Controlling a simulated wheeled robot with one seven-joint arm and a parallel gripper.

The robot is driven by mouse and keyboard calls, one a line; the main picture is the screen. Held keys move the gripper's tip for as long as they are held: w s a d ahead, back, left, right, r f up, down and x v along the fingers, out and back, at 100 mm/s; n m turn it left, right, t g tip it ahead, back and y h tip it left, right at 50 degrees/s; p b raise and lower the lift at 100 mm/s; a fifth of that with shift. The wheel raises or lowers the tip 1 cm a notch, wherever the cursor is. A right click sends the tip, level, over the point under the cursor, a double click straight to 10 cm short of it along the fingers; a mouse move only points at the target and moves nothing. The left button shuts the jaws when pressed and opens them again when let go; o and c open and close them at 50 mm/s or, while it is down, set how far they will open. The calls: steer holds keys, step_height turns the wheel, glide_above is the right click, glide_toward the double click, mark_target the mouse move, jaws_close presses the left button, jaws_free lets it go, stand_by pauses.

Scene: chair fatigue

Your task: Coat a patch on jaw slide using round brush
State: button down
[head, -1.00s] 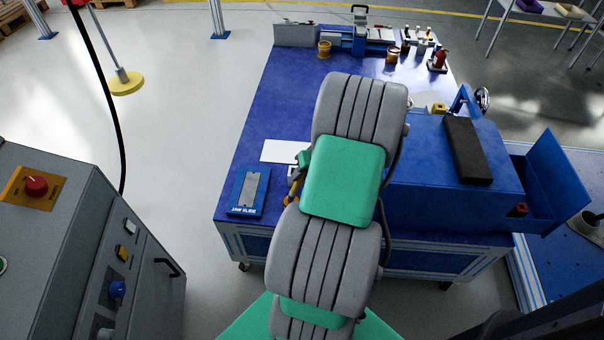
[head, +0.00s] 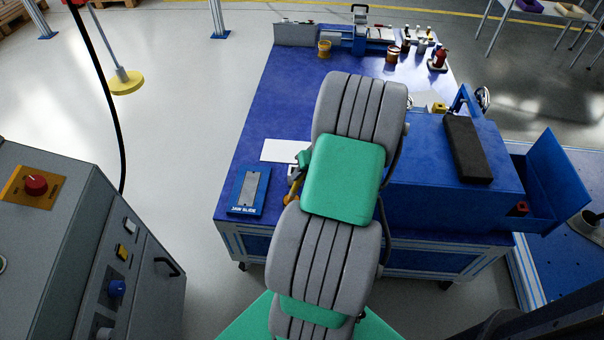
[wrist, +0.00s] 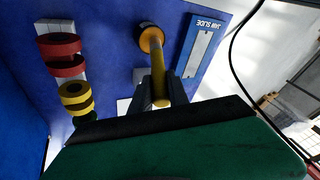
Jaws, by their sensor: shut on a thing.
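The jaw slide is a grey metal strip (head: 251,188) on a blue plate lettered JAW SLIDE, at the table's front left. It also shows at the upper right of the wrist view (wrist: 196,52). My gripper (wrist: 160,88) is shut on the yellow handle of the round brush (wrist: 158,68), which points away from the wrist camera. An orange round part with a dark middle shows at its far end; I cannot tell whether this belongs to the brush. The brush is left of the plate in the wrist view, apart from it. In the head view my arm largely hides the gripper.
A white sheet (head: 284,150) lies behind the plate. Red and yellow rolls (wrist: 66,68) stand at the left of the wrist view. A blue box (head: 420,200) with a dark block (head: 466,150) stands right of my arm. The blue tabletop (head: 270,105) is clear at left.

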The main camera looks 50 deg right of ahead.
step_height(320, 180, up, 7)
steer(key=p, duration=0.5)
steer(key=shift+p, duration=0.3)
stand_by(0.5)
